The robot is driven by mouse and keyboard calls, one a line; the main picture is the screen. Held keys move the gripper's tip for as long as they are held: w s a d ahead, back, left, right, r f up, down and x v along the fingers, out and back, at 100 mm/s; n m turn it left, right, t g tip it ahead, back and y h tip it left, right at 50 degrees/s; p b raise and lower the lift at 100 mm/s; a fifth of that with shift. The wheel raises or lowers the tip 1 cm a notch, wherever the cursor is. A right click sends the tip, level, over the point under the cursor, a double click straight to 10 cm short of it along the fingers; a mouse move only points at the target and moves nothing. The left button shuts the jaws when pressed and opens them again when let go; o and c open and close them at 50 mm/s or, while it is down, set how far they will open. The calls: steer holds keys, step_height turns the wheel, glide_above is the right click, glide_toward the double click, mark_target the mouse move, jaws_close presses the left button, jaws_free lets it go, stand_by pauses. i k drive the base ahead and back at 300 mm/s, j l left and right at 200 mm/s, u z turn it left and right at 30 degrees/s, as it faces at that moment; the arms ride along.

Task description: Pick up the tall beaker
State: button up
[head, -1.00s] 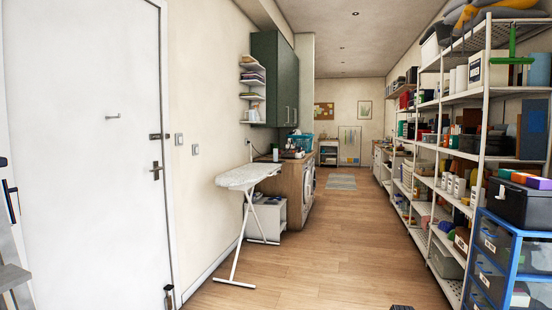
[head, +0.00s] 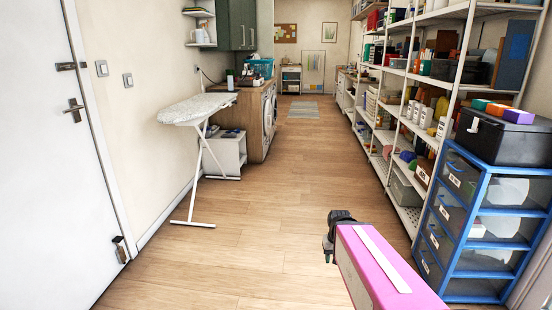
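I cannot pick out a tall beaker for certain in the head view. Several small pale bottle-like or cylindrical items (head: 426,117) stand on the right shelving, too small to identify. My gripper (head: 335,240) appears as a dark shape at the lower middle, above the wooden floor and left of the shelving. It is apart from the shelves. Its fingers are too small and partly hidden to show whether they are open or shut, and no held object is visible.
White shelving (head: 467,55) lines the right side. A blue-framed drawer unit (head: 447,225) stands in front of it, with a black box (head: 500,135) on top. An ironing board (head: 197,108) stands left, near a wooden-topped counter (head: 250,87). The floor between is clear.

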mark_target(229, 78)
steer(key=i, duration=3.65)
steer(key=i+u, duration=0.15)
steer(key=i, duration=0.45)
steer(key=i+l+u, duration=0.15)
steer(key=i, duration=0.45)
steer(key=i+l+u, duration=0.15)
steer(key=i, duration=0.45)
steer(key=i+l+u, duration=0.2)
steer(key=i, duration=0.15)
steer(key=i+l+u, duration=0.2)
steer(key=i+j, duration=0.1)
